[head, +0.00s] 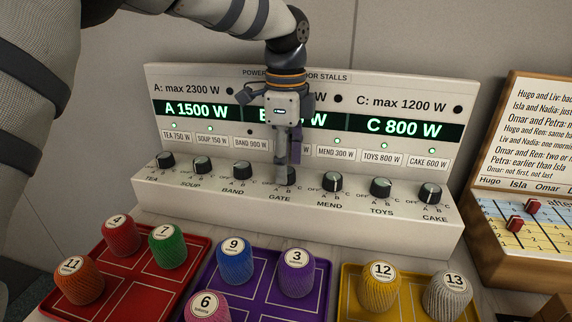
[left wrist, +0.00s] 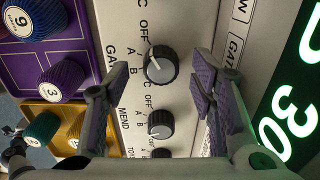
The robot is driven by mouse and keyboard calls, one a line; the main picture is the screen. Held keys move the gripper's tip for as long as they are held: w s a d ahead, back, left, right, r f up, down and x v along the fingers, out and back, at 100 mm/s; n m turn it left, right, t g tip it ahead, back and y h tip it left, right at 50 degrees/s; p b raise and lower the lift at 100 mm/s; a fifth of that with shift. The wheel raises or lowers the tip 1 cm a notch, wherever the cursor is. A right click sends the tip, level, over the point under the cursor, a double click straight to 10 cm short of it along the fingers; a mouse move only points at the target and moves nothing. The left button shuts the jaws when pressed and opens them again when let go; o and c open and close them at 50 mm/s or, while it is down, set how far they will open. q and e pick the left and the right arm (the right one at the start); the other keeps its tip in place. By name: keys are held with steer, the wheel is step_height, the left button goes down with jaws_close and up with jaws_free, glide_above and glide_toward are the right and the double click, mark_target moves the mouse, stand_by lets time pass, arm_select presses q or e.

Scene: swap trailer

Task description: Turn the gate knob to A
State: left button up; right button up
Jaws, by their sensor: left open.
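The GATE knob (head: 291,176) is a small dark knob in the bottom row of a white panel (head: 345,216). My left gripper (head: 281,180) points down in front of it and partly hides it in the head view. In the left wrist view the GATE knob (left wrist: 160,66) shows clear, with a grey cap and a white mark towards the upper left, near the OFF and A labels; which one exactly I cannot tell. My left gripper (left wrist: 155,95) is open, its fingers on either side of the knob's line, holding nothing. My right gripper is in neither view.
Other knobs flank it, BAND (head: 242,171) and MEND (head: 332,182) closest. The display reads A 1500 W and C 800 W; B is mostly hidden. Red (head: 190,281), purple (head: 262,308) and yellow (head: 346,300) trays with numbered spools stand in front. A text board (head: 512,82) is right.

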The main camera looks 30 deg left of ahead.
arm_select(q)
steer(key=shift+f, duration=0.7)
steer(key=c, duration=1.2)
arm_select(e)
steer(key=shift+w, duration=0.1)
arm_select(q)
steer(key=shift+r, duration=0.1)
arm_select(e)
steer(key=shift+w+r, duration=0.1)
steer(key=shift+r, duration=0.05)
arm_select(q)
steer(key=n+p, duration=0.1)
steer(key=n, duration=0.2)
steer(key=shift+n, duration=1.1)
steer(key=shift+n+p, duration=0.35)
steer(key=shift+n, duration=0.85)
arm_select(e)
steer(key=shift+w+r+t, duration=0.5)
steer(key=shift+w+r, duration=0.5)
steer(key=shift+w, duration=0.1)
arm_select(q)
steer(key=shift+n, duration=0.3)
